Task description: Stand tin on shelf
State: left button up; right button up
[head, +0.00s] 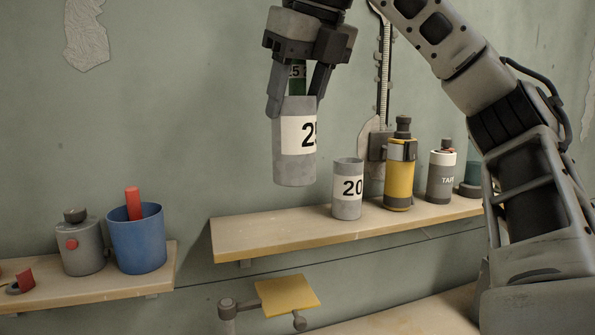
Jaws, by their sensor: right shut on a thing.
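A grey cylindrical tin (291,165) with a white label, on which "2" and part of another digit show, hangs upright in the air. My right gripper (296,104) comes down from above with its fingers on either side of the tin's upper rim, shut on it. My left gripper is not in view.
On the right shelf stand a smaller grey tin marked 20 (347,205), a yellow canister (399,180) and a grey bottle (440,178). The left shelf (110,287) holds a blue cup (138,243) and grey jar (80,255). The right shelf's left part is free.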

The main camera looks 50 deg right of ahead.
jog(key=w+d+f, duration=0.5)
jog(key=w+f, duration=0.6)
jog(key=f, duration=0.1)
jog(key=shift+w+d+f, duration=0.15)
jog(key=shift+w+f, duration=0.15)
jog(key=shift+w, duration=0.1)
jog(key=shift+f, duration=0.15)
jog(key=o, duration=1.2)
